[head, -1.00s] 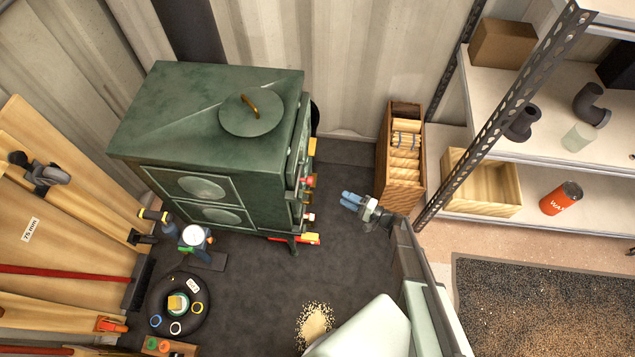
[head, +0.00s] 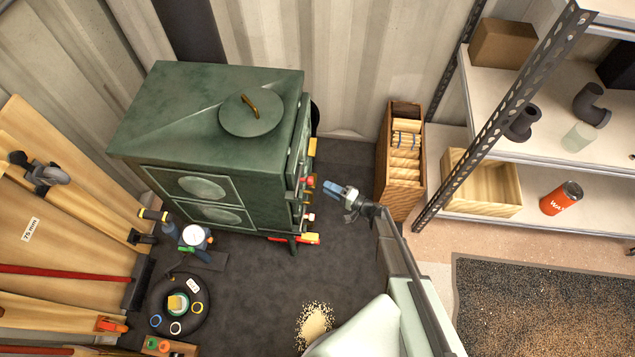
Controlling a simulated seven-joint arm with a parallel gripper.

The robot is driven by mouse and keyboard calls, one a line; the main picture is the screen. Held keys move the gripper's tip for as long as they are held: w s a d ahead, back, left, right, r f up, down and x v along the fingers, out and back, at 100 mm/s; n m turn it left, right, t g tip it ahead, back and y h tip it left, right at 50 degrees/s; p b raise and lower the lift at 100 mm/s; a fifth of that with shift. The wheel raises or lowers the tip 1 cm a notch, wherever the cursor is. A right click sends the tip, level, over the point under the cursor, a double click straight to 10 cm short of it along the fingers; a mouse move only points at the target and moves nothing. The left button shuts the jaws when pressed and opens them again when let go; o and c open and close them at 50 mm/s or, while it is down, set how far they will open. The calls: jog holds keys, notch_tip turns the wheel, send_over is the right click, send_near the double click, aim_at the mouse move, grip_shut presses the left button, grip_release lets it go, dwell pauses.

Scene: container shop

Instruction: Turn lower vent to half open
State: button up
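The green stove (head: 205,150) stands against the corrugated wall at the left of the middle. Its right side, with several small red, white and yellow fittings, is seen at a steep angle. A red fitting (head: 310,181) sits about mid-height and a white-and-red one (head: 309,217) lower down. I cannot tell which one is the lower vent or how far it is turned. My gripper (head: 330,187) has blue fingertips and points left, close to the red fitting with a small apparent gap. Whether its fingers are apart is too small to tell.
A wooden crate of split logs (head: 404,160) stands right of my gripper, by the metal shelf (head: 500,110). A yellow-red item (head: 305,239) lies low at the stove's foot.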

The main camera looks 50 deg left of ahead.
jog(key=shift+x, duration=2.95)
jog(key=shift+d, duration=0.1)
grip_shut()
